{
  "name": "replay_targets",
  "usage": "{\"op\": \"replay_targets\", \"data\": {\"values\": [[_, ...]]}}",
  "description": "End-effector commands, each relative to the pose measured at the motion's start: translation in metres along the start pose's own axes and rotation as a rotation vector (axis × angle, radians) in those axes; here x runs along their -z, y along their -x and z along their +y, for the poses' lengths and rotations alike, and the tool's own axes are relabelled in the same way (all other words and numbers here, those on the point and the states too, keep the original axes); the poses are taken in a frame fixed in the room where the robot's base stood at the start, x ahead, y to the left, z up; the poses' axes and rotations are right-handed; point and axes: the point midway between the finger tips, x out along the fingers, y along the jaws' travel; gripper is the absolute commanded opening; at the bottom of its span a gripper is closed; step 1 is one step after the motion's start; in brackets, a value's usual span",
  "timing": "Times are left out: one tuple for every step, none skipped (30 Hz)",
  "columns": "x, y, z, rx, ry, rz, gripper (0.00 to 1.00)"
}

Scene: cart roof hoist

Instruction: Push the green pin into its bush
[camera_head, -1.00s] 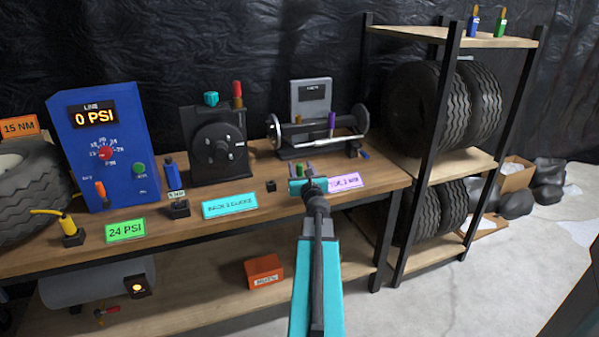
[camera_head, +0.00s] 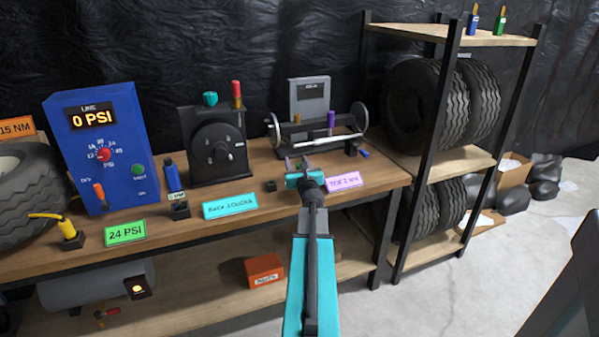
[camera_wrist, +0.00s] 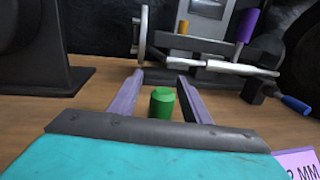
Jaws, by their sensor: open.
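A short green cylinder, which looks like the green pin (camera_wrist: 162,103), shows upright between the fingers in the wrist view. Its lower end is hidden behind the dark edge of my gripper, so I cannot see a bush around it. My gripper (camera_wrist: 161,78) is open, with one purple-grey finger on each side of the pin and visible gaps. In the head view my gripper (camera_head: 298,162) is low over the bench's front part, in front of the toe gauge (camera_head: 318,130), and I cannot make out the pin there.
The toe gauge carries a purple knob (camera_head: 331,119) and a silver bar. A dark drum unit (camera_head: 215,145) stands to the left, with a small black block (camera_head: 270,186) in front. A lilac label (camera_head: 344,181) lies right of my gripper. The shelf rack (camera_head: 440,120) stands farther right.

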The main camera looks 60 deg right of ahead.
Motion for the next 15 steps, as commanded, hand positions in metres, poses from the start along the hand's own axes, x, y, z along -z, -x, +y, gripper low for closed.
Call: {"op": "replay_targets", "data": {"values": [[-0.0001,0.0,-0.0009,0.001,0.0,0.0,0.43],[-0.0002,0.0001,-0.0012,0.001,0.0,0.0,0.43],[-0.0002,0.0001,-0.0015,0.002,0.0,0.0,0.43],[-0.0002,0.0001,-0.0017,0.002,0.0,0.0,0.43],[-0.0002,0.0001,-0.0019,0.002,0.0,0.0,0.42],[-0.0002,0.0002,-0.002,0.002,0.0,0.0,0.35],[-0.0002,0.0002,-0.0022,0.002,0.0,0.0,0.3],[-0.0002,0.0002,-0.0022,0.002,0.0,0.0,0.25],[-0.0002,0.0002,-0.0023,0.003,0.0,0.0,0.18],[-0.0002,0.0002,-0.0024,0.003,0.0,0.0,0.13],[-0.0002,0.0003,-0.0025,0.003,0.0,0.0,0.08],[-0.0002,0.0003,-0.0026,0.003,0.0,0.0,0.01],[-0.0002,0.0003,-0.0026,0.003,0.0,0.0,0.0],[-0.0003,0.0003,-0.0027,0.003,0.0,0.0,0.0],[-0.0003,0.0003,-0.0028,0.003,0.0,0.0,0.0]]}}
